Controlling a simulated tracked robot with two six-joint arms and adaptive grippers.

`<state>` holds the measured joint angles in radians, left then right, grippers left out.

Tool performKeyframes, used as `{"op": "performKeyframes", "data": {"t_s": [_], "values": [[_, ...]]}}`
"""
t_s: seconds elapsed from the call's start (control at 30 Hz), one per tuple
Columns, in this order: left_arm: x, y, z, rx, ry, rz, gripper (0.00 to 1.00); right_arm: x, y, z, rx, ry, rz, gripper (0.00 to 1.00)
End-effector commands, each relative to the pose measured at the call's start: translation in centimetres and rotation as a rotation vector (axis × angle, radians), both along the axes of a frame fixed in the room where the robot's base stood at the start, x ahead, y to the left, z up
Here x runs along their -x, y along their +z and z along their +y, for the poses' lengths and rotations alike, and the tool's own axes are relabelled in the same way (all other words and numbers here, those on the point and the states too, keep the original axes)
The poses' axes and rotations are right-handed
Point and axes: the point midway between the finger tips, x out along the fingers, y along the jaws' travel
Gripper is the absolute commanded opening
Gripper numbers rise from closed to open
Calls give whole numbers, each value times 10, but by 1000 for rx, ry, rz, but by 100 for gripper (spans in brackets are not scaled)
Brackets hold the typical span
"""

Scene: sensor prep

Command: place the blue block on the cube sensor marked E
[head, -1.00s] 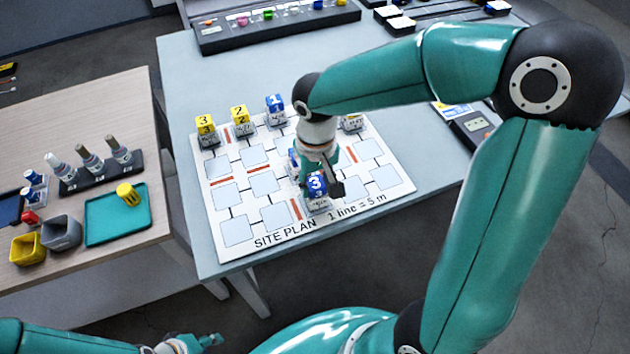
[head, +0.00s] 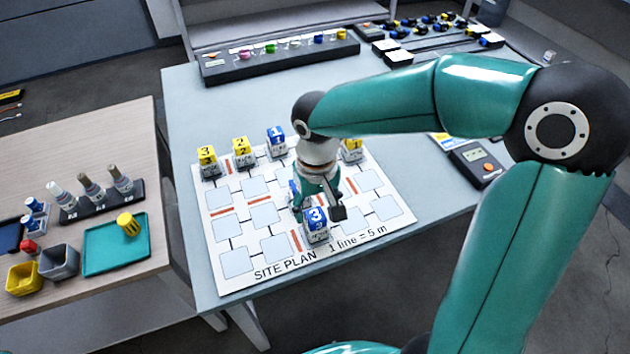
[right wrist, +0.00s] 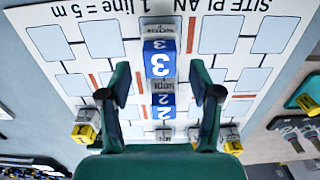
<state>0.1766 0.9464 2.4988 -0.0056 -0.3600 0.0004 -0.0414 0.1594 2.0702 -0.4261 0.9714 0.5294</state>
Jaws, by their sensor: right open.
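The blue block marked 3 (head: 316,217) sits on a small grey cube sensor (head: 317,237) at the front of the site plan board (head: 236,263). In the right wrist view this block (right wrist: 159,58) lies beyond the open fingers. A blue block marked 2 (right wrist: 163,101) shows between the fingers; in the head view my gripper mostly hides it. Another blue block, marked 1 (head: 276,134), tops a cube at the back edge. My right gripper (head: 319,210) is open and empty above the board; its spread fingers also show in the wrist view (right wrist: 161,94). I cannot read an E.
Yellow-topped cubes (head: 207,155) stand along the board's back edge. A dark rack (head: 280,56) and an orange-buttoned device (head: 485,168) are on the table. The wooden table at left holds a teal tray (head: 105,260) and bins (head: 60,262). Several board squares are bare.

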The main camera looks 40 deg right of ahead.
Motion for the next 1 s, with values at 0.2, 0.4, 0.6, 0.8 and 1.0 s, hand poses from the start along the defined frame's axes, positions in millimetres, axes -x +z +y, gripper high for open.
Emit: {"op": "performKeyframes", "data": {"t_s": [0.2,0.4,0.6,0.8,1.0], "values": [[0,6,0,0,0,0,40,-1,48,0,-1,0,-6,64],[0,9,0,0,0,0,40,-1,80,0,0,1,-3,64],[0,9,0,0,0,0,40,0,92,0,-1,-1,0,64],[0,9,0,0,0,0,40,0,92,0,-1,-1,0,64],[0,9,0,0,0,0,40,0,92,-1,0,-1,0,64]]}}
